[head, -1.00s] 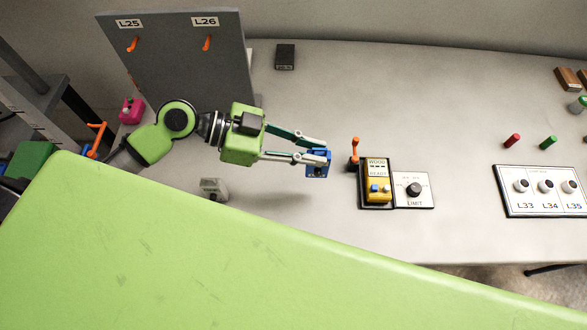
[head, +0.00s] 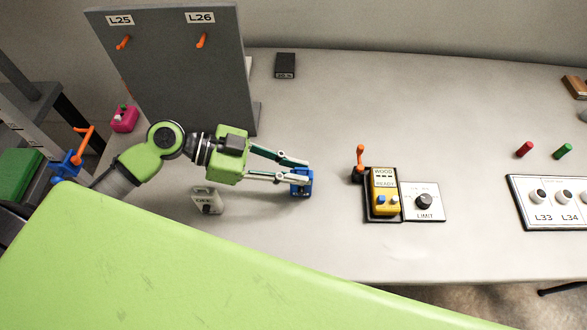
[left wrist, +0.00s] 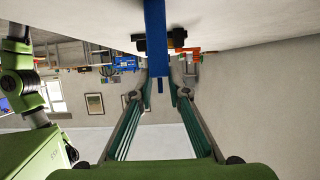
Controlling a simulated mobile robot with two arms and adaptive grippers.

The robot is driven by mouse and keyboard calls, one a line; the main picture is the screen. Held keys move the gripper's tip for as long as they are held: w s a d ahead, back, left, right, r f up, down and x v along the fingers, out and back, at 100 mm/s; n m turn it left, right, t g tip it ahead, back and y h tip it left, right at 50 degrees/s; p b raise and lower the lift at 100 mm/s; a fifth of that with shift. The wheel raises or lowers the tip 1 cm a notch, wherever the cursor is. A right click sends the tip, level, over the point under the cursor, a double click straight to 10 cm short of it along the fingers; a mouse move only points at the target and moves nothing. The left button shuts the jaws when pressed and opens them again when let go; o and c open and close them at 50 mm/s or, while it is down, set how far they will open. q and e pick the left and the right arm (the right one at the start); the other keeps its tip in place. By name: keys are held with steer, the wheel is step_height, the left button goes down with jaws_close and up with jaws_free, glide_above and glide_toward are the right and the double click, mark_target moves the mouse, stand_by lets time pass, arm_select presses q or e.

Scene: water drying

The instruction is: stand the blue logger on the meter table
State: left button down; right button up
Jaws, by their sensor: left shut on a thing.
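The blue logger (head: 301,183) is a small blue block between the fingertips of my left gripper (head: 293,170). The gripper is shut on it and holds it at the table surface; I cannot tell whether it touches the table. In the left wrist view the logger (left wrist: 155,40) stands as a blue bar between the fingertips (left wrist: 158,80). The grey meter table (head: 330,240) spreads under it. My right gripper is not in view.
A yellow meter (head: 385,204) in a black holder and a LIMIT dial panel (head: 424,203) are right of the logger, beside an orange-handled lever (head: 360,158). A grey OFF box (head: 207,201) is left. A grey upright board (head: 180,80) stands behind. Bare table lies between.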

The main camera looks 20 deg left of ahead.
arm_select(q)
steer(key=shift+f, duration=0.2)
steer(key=c, duration=1.9)
jaws_free()
steer(key=shift+r, duration=0.1)
steer(key=shift+r, duration=0.2)
steer(key=shift+s+a, duration=0.1)
steer(key=shift+a, duration=0.2)
steer(key=p+v, duration=0.2)
steer(key=v, duration=0.9)
steer(key=shift+a+r, duration=0.1)
